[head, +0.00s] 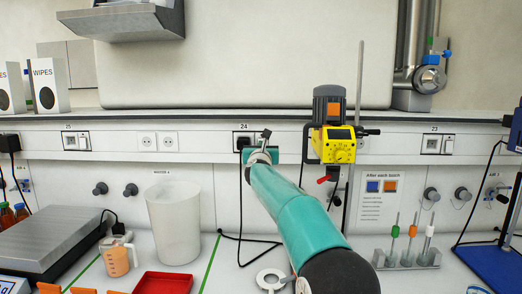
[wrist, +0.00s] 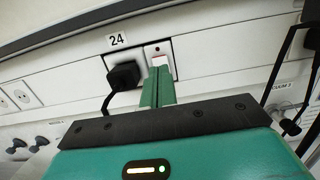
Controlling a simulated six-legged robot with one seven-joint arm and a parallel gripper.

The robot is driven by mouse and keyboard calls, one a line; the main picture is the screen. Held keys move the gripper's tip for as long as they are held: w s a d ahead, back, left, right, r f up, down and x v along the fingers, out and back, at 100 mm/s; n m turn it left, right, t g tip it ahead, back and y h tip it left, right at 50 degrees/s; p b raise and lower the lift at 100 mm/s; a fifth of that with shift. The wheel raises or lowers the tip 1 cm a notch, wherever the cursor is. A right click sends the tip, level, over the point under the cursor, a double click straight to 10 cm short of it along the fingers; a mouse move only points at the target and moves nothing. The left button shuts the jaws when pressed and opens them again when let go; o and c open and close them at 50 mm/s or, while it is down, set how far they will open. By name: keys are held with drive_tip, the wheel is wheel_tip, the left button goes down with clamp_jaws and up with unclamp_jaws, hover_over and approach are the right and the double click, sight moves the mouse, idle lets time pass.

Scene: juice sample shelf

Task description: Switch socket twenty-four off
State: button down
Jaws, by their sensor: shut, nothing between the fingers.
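Socket twenty-four is on the white wall rail under the label "24" (wrist: 117,40); its black plug (wrist: 124,76) sits in the left half with a cord hanging down. Its white switch (wrist: 159,53) is to the right of the plug, with a small red mark near the top. The socket also shows in the head view (head: 243,140), partly behind my arm. My gripper (wrist: 160,72) is shut and empty, its green fingertips just in front of the switch's lower part and hiding it. I cannot tell whether they touch.
A yellow and grey stirrer motor (head: 332,130) on a metal rod stands close to the right of my arm. A white bucket (head: 174,225) stands left on the bench. The plug's cord hangs below the socket. Socket 23 (head: 434,144) is further right.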

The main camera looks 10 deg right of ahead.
drive_tip(key=s+a+r, duration=0.1)
drive_tip(key=s, duration=0.6)
drive_tip(key=shift+s+a, duration=0.2)
drive_tip(key=shift+s, duration=0.1)
drive_tip(key=s+a+f+n+g+y, duration=0.2)
drive_tip(key=s+f+n+g+y, duration=0.1)
drive_tip(key=s+n, duration=0.8)
drive_tip(key=s+a+f+n+g+y, duration=0.2)
drive_tip(key=s+a+f+n+y, duration=0.1)
drive_tip(key=s+n, duration=0.75)
drive_tip(key=s+d+f+n+g, duration=0.2)
drive_tip(key=s+f+n, duration=0.3)
drive_tip(key=s, duration=0.5)
drive_tip(key=s+d+f+n+g+h, duration=0.1)
drive_tip(key=s+d+f+n+g, duration=0.2)
drive_tip(key=s+f+n, duration=0.3)
drive_tip(key=s+d+f+n+g+h, duration=0.1)
drive_tip(key=s+f+n, duration=0.4)
drive_tip(key=s, duration=0.8)
wheel_tip(320, 180, down, 3)
drive_tip(key=d+g, duration=0.1)
drive_tip(key=g, duration=0.1)
drive_tip(key=shift+s+d+n+g, duration=0.15)
drive_tip(key=shift+s+n+g, duration=0.15)
drive_tip(key=shift+s+n, duration=0.05)
